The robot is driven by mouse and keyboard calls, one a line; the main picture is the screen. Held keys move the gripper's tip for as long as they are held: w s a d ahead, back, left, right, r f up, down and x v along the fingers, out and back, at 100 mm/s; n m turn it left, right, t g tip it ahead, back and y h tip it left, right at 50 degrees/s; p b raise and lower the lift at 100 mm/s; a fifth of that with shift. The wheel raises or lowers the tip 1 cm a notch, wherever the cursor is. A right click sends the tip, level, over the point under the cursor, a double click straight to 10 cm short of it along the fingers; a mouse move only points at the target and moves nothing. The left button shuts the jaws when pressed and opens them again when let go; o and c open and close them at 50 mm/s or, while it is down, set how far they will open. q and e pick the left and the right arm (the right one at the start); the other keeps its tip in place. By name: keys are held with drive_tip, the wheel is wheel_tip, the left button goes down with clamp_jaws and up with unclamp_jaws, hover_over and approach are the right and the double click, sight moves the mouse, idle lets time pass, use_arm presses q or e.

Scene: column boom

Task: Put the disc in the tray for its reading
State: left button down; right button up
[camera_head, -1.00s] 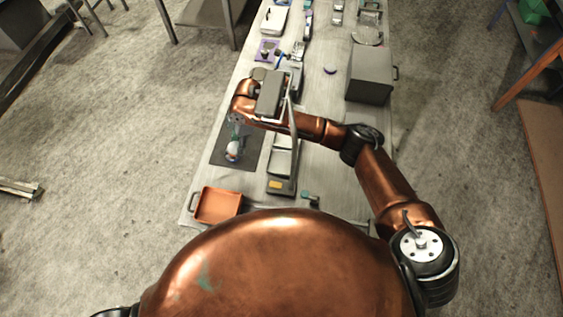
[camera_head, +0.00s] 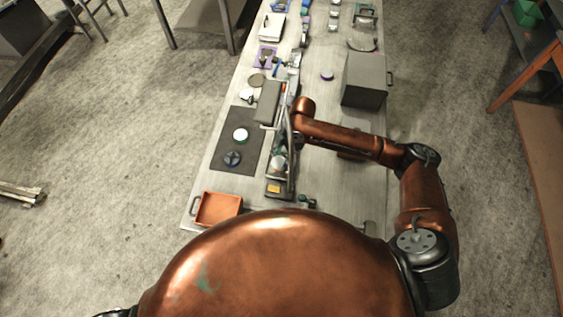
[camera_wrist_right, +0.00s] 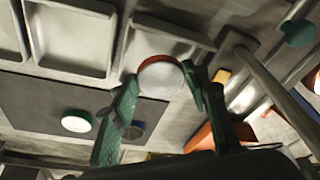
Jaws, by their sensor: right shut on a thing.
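A white disc with a red rim (camera_wrist_right: 160,76) is between the green fingers of my right gripper (camera_wrist_right: 158,82), which is shut on it. In the head view my right gripper (camera_head: 279,160) is over the narrow grey rack (camera_head: 270,196), right of the dark mat. The wrist view shows several shallow grey trays (camera_wrist_right: 72,38) in a row, beyond the held disc. A white disc with a green rim (camera_head: 240,135) and a dark blue disc (camera_head: 232,158) lie on the dark mat (camera_head: 222,138). My left gripper is out of view. Any reading is too small to make out.
An orange open bin (camera_head: 218,209) stands at the near left table corner. A grey box with a handle (camera_head: 364,80) stands on the right. A grey block (camera_head: 268,101) stands beyond the rack. Several small items line the far table.

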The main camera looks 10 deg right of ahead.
sight(282, 161)
drive_tip(key=shift+f, duration=1.7)
drive_tip(key=shift+f, duration=0.15)
drive_tip(key=o, duration=1.3)
drive_tip(key=shift+o, duration=0.2)
drive_tip(key=v, duration=1.2)
drive_tip(key=shift+w, duration=0.1)
